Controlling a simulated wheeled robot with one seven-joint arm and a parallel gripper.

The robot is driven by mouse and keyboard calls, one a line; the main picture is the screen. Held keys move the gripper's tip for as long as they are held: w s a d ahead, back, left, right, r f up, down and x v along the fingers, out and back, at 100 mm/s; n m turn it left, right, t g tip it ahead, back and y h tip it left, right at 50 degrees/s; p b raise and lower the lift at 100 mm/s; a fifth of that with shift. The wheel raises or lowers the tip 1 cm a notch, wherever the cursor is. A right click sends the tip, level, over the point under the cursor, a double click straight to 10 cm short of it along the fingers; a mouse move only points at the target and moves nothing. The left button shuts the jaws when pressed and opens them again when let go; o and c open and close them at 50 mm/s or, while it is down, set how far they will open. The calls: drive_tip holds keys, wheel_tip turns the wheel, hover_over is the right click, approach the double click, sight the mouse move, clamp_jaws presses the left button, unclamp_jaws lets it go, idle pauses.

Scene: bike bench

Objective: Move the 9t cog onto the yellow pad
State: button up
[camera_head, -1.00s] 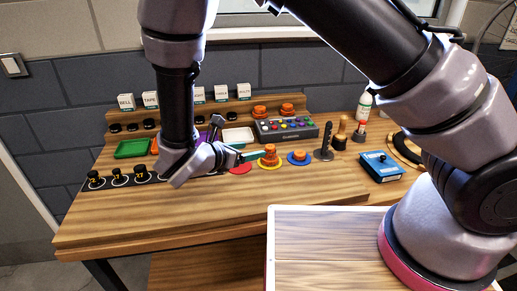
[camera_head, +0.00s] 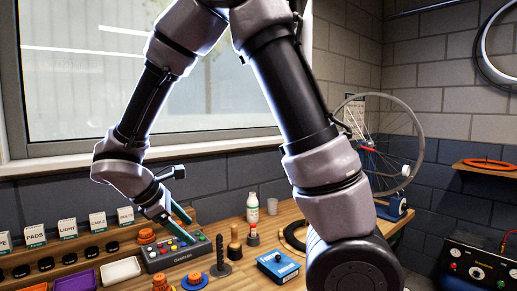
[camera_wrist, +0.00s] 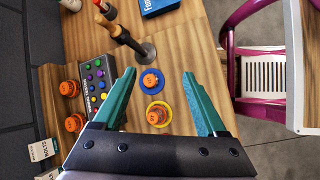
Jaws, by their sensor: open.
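My gripper (camera_head: 184,226) is open and empty, raised above the bench with its teal fingers apart. In the wrist view, a yellow ring-edged pad (camera_wrist: 147,109) carries an orange cog piece (camera_wrist: 158,115); in the head view that piece (camera_head: 161,282) is at the bottom edge. Beside it, a blue pad (camera_wrist: 141,75) carries another orange cog (camera_wrist: 150,80), also seen in the head view (camera_head: 194,279). More orange cogs (camera_wrist: 69,88) (camera_wrist: 74,123) sit beyond the button box. Their markings are too small to read, so I cannot tell which is the 9t.
A button box (camera_head: 178,254) lies below my gripper. A dark post (camera_head: 220,257), a wooden-handled tool (camera_head: 234,242), a white bottle (camera_head: 252,207) and a blue box (camera_head: 278,266) stand to the right. Label cards (camera_head: 67,231) and a white tray (camera_head: 121,270) are left.

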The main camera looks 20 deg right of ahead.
drive_tip(key=s+d+r+m+t+y, duration=0.2)
drive_tip(key=s+d+r+m+y, duration=0.2)
drive_tip(key=d+r+m, duration=0.4)
drive_tip(key=s+d+r+m+t+y, duration=0.2)
drive_tip(key=d+r+m, duration=0.6)
drive_tip(key=r+m, duration=0.4)
drive_tip(key=shift+s+d+y, duration=0.35)
drive_tip(key=shift+s+y, duration=0.55)
drive_tip(key=shift+y, duration=0.5)
